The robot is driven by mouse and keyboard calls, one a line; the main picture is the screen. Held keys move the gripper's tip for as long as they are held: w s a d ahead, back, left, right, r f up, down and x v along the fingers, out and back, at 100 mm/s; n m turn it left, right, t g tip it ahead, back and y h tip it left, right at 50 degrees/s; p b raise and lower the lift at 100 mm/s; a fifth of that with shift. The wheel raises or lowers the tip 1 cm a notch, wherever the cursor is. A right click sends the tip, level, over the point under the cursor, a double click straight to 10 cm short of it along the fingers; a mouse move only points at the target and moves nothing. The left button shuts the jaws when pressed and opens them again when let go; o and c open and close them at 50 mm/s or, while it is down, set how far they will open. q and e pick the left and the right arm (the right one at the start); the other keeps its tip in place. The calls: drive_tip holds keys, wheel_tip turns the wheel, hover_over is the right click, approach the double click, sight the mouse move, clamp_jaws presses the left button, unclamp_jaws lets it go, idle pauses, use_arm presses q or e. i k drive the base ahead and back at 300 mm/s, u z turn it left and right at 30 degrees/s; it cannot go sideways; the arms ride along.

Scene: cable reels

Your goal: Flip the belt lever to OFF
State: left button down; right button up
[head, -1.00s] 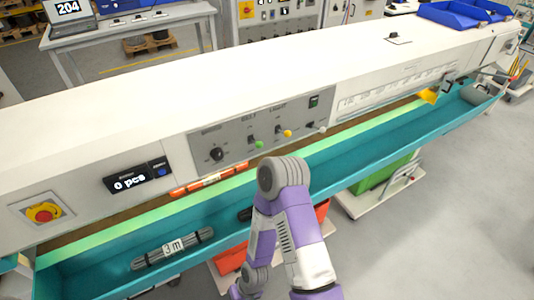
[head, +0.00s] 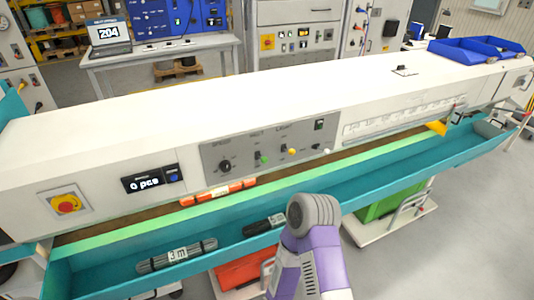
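The belt lever (head: 263,159) has a green knob and sits under the BELT label on the grey control panel (head: 240,167), on the front of the long white machine. Its knob sticks out toward me; I cannot tell its ON or OFF position from the blurred markings. A speed dial (head: 225,166) is to its left and a yellow-knobbed light lever (head: 291,152) to its right. One purple and grey arm of mine rises from the bottom, below and right of the lever, clear of it in the picture. Neither gripper shows.
A teal trough (head: 110,262) runs along the machine's front, holding a bundle labelled 3 m (head: 177,255) and a darker bundle (head: 265,225). An orange bundle (head: 218,192) lies below the panel. A red stop button (head: 66,204) is at the left.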

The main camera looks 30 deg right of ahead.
sight(264, 159)
drive_tip(key=z, duration=1.25)
drive_tip(key=i, duration=0.5)
